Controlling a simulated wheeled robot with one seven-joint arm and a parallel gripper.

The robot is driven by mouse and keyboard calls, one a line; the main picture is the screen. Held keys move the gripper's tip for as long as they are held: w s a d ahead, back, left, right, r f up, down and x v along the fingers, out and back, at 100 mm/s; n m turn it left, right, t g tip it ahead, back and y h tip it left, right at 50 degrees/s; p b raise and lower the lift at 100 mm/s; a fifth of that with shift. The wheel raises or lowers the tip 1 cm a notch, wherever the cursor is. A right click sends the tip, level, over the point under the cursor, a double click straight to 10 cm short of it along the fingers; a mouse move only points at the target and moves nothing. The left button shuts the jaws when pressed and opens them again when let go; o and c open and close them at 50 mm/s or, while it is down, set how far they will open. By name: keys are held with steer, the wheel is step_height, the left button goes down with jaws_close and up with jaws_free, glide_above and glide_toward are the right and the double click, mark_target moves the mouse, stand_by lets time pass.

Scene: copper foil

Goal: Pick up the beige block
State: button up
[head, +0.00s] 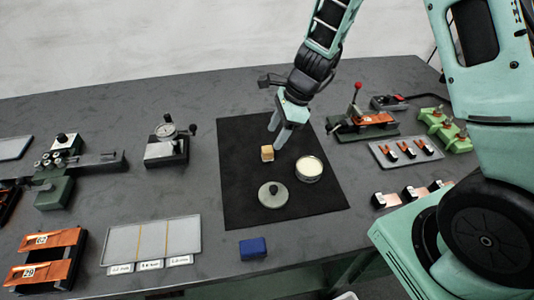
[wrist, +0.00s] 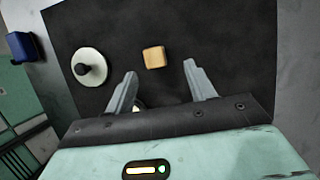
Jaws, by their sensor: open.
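The beige block (head: 267,153) is a small cube on the black mat (head: 245,195) in the head view. In the wrist view the beige block (wrist: 154,57) lies beyond and between my fingertips, apart from both. My gripper (head: 279,139) is above the mat, close to the block in the head view. In the wrist view my gripper (wrist: 161,72) shows its two grey fingers spread wide with nothing between them.
On the mat are a round lid with a dark knob (head: 273,194) and a round tin (head: 309,169) with pale contents. A blue block (head: 253,248) lies at the table's front edge. A grey tray (head: 390,152) and a red-knobbed device (head: 357,120) stand right of the mat.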

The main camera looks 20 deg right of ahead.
mark_target(270, 149)
steer(key=shift+s+x, duration=0.15)
steer(key=shift+x, duration=1.3)
steer(key=shift+s+x, duration=0.2)
steer(key=shift+x, duration=1.25)
steer(key=c, duration=1.1)
